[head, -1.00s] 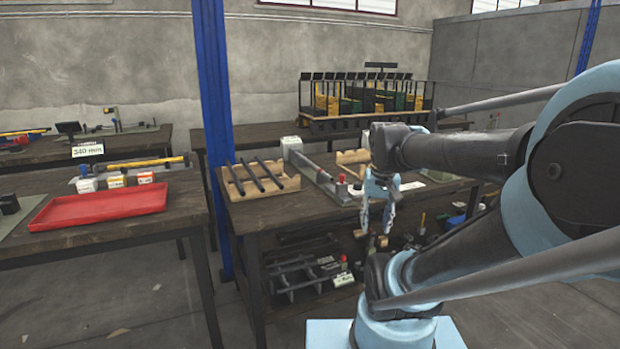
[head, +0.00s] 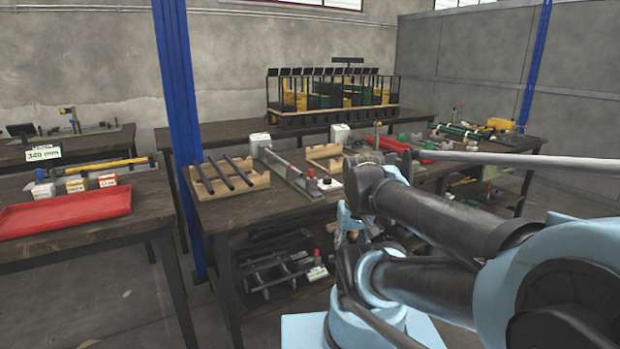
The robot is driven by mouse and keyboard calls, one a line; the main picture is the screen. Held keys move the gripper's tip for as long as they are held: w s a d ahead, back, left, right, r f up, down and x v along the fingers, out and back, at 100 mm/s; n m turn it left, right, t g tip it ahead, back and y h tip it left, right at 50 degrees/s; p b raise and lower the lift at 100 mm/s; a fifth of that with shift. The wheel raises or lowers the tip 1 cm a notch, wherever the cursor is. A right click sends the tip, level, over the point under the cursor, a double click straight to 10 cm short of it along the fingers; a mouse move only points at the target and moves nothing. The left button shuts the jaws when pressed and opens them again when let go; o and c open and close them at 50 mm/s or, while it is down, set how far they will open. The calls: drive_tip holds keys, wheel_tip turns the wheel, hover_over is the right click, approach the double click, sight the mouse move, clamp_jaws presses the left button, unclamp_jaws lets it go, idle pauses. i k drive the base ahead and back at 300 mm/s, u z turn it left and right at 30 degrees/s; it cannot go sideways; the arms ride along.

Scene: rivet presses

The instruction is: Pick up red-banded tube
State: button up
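Several dark tubes (head: 221,175) lie side by side across a wooden rack (head: 205,194) on the middle workbench. I cannot make out a red band on any of them. A pale grey tube or bar (head: 281,163) lies in a long metal fixture right of the rack, with a red-topped part (head: 311,183) near its front end. A red cylinder (head: 393,145) lies farther back to the right. My gripper (head: 345,222) hangs in front of the bench's front edge, partly hidden by my own arm. Its fingers are too small and overlapped to judge, and no tube shows in it.
A second wooden rack (head: 325,151) sits behind the fixture. A red tray (head: 65,213) and small boxes stand on the left bench. A blue post (head: 178,90) rises between the benches. Dark racks (head: 272,276) fill the lower shelf. Bare floor lies at front left.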

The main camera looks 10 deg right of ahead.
sight(300, 173)
drive_tip(key=z, duration=1.15)
drive_tip(key=k, duration=0.9)
drive_tip(key=u, duration=1.2)
drive_tip(key=i, duration=1.2)
drive_tip(key=z, duration=0.05)
